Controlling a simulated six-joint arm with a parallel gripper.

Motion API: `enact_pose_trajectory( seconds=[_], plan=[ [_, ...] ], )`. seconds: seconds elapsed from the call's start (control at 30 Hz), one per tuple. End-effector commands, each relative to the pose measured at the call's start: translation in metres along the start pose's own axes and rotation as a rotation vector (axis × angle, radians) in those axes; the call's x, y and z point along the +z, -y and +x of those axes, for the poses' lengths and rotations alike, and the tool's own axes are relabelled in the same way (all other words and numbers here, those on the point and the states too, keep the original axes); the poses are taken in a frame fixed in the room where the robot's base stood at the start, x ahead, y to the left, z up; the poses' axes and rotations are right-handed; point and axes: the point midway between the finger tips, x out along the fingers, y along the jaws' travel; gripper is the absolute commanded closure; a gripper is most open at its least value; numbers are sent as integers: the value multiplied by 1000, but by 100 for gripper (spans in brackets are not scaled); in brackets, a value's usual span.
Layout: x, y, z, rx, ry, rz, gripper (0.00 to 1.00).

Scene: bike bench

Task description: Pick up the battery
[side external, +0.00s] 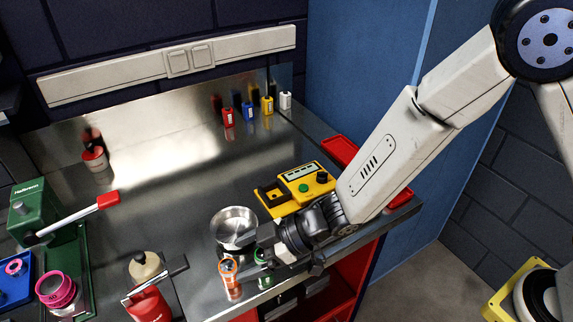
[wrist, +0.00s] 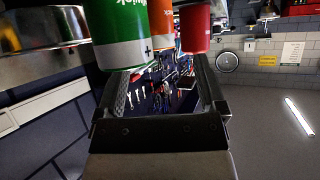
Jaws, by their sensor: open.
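Two upright cylinders that look like batteries stand near the front edge of the bench in the side view: an orange one (side external: 230,281) and a green one (side external: 261,256). In the wrist view the green battery (wrist: 121,36), marked with a plus, is large and close, with the orange battery (wrist: 161,28) just behind it. My gripper (side external: 262,267) is low beside them, its jaws partly covering the green battery. In the wrist view my gripper (wrist: 158,72) has its jaws apart, with nothing seen clamped between them. Whether a finger touches a battery I cannot tell.
A metal bowl (side external: 234,226) stands close behind the batteries. A yellow device (side external: 296,190) lies beside my wrist. A red bottle (side external: 149,303) stands to the left. Small coloured bottles (side external: 228,118) stand at the back. The bench middle (side external: 165,190) is clear.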

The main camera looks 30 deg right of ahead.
Motion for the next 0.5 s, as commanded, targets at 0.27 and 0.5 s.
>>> enact_pose_trajectory(
  seconds=[0.27,0.5],
  plan=[
    [0,0,24,2,1,-1,11],
    [0,0,26,3,1,0,11]
  ],
)
